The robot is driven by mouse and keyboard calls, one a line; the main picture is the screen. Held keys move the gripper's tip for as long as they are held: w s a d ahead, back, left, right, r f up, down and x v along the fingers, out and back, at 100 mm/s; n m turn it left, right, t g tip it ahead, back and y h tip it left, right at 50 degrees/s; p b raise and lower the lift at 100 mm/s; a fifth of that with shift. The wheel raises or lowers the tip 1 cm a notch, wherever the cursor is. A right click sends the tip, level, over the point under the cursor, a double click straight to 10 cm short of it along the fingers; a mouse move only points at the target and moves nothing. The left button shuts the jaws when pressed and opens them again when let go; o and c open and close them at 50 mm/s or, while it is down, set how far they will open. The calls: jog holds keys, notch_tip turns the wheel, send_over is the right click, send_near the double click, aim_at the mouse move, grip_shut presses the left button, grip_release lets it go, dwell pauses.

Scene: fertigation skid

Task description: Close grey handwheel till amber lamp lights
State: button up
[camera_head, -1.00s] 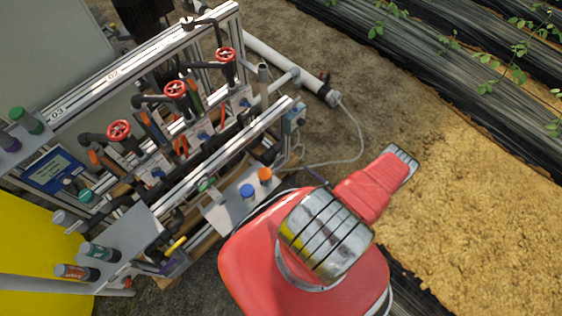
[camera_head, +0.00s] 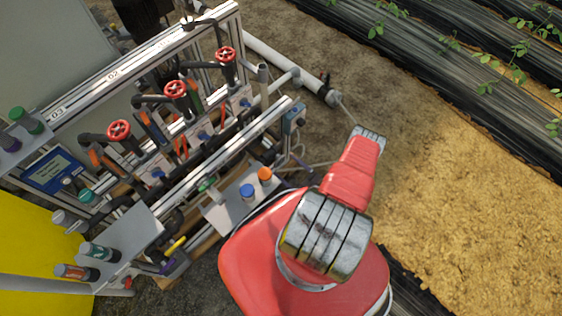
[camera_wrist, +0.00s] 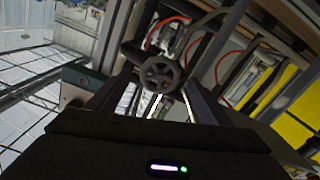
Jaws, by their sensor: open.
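A dark grey handwheel (camera_wrist: 160,73) with open spokes shows in the middle of the wrist view, on dark pipework. My gripper (camera_wrist: 157,84) is open, with one dark finger on each side of the wheel in that view. I cannot tell how near the fingertips are to the rim, and no contact is clear. I cannot make out the grey wheel or my gripper in the head view. No lit amber lamp can be made out in either view.
Three red handwheels (camera_head: 175,91) stand along the skid's frame (camera_head: 150,55). A plate (camera_head: 228,210) carries a blue cap (camera_head: 247,191) and an orange cap (camera_head: 265,174). A grey box (camera_head: 293,118) sits at the frame's end.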

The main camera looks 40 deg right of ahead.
aim_at(281, 162)
jog(key=shift+w+a, duration=0.15)
jog(key=shift+w, duration=0.95)
jog(key=shift+w+a, duration=0.15)
jog(key=shift+w, duration=0.9)
jog(key=shift+c, duration=0.4)
jog(key=c, duration=0.9)
jog(key=shift+d, duration=0.2)
jog(key=shift+c, duration=0.5)
jog(key=shift+a, duration=0.15)
